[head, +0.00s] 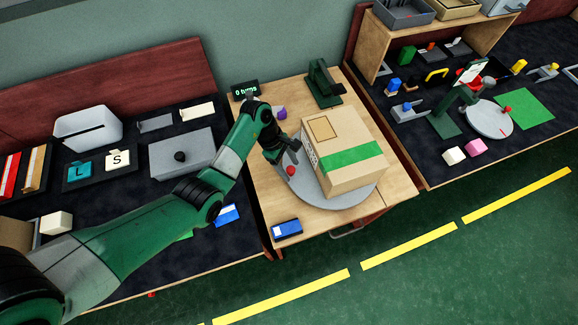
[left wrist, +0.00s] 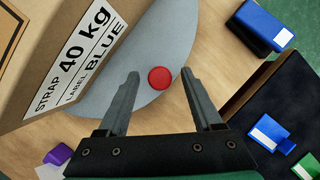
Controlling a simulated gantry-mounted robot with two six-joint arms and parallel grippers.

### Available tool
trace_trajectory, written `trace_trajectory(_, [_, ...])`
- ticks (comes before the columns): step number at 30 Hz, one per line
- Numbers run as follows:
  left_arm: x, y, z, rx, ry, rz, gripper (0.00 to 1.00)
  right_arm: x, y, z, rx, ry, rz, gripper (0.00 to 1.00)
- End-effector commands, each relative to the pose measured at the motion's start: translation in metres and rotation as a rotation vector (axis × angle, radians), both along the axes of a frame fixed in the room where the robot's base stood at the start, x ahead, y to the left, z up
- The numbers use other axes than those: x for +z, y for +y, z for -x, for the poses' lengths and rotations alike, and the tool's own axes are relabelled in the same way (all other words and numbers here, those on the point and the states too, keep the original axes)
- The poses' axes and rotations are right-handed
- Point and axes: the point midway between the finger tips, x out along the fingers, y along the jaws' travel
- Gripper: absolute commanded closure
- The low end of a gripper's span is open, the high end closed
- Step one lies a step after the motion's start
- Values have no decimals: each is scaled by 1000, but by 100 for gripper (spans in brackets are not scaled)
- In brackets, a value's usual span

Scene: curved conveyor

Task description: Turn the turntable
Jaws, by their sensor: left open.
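The turntable (head: 335,202) is a grey disc on the wooden table, and it also shows in the left wrist view (left wrist: 178,30). A large cardboard box (head: 335,140) with a green strap stands on it and hides much of the disc. A red knob (head: 291,171) sits near the disc's left edge. My left gripper (head: 285,153) is open and empty at the knob. In the left wrist view the red knob (left wrist: 160,77) lies between the lines of the two fingertips, with a gap on each side; contact is not seen. My right gripper is not in view.
A small display (head: 246,90) reads "0 turns". A dark green stand (head: 323,85) is behind the box. A blue box (head: 286,229) lies at the table's front edge, and a purple object (head: 281,113) lies behind my gripper. Cluttered dark benches flank the table.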

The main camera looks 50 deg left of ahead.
Motion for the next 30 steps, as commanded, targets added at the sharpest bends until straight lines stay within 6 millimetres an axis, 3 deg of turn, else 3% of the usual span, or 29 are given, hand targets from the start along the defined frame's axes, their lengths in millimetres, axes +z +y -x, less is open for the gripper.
trace_trajectory(2, [0,0,0,0,0,0,35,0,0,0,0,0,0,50])
trace_trajectory(13, [0,0,0,0,0,0,100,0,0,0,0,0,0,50])
trace_trajectory(30, [1,0,0,0,1,0,100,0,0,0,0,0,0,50])
